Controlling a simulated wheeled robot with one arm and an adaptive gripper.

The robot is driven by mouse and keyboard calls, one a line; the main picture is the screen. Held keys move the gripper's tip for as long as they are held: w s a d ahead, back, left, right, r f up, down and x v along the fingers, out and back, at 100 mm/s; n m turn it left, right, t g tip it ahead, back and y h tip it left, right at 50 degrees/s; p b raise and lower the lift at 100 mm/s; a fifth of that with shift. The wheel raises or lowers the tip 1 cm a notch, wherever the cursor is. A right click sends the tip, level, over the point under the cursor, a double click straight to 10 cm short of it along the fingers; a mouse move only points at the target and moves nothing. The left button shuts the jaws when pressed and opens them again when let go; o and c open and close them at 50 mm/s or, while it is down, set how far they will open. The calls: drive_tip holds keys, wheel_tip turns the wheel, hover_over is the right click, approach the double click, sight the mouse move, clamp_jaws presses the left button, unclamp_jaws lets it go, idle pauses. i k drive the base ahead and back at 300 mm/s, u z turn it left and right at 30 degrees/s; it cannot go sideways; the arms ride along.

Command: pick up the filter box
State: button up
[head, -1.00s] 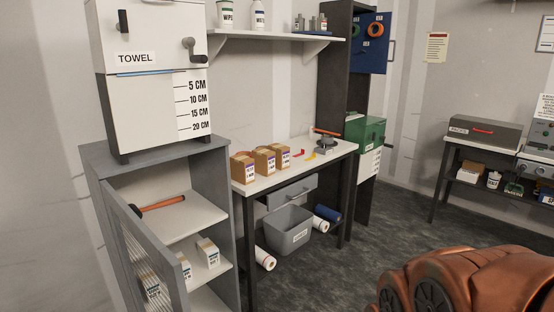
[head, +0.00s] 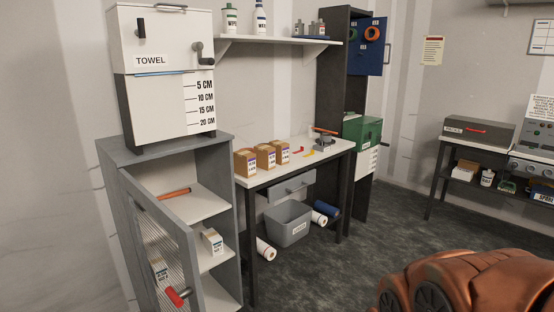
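I cannot read which box is marked as the filter box. A small white labelled box (head: 212,241) stands on the middle shelf of the open grey cabinet (head: 226,190), near the shelf's front. Another white box (head: 160,272) shows behind the mesh door, partly veiled by it. Several brown boxes with white labels (head: 265,157) stand in a row on the bench. My gripper is out of view, so what it holds is hidden.
An orange-handled tool (head: 175,193) lies on the upper shelf. A grey bin (head: 288,224) and paper rolls are under the bench.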

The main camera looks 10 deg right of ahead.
sight(282, 148)
drive_tip(key=z, duration=0.75)
drive_tip(key=i, duration=1.55)
drive_tip(key=u, duration=1)
drive_tip(key=i, duration=0.75)
drive_tip(key=u, duration=1)
drive_tip(key=i, duration=0.65)
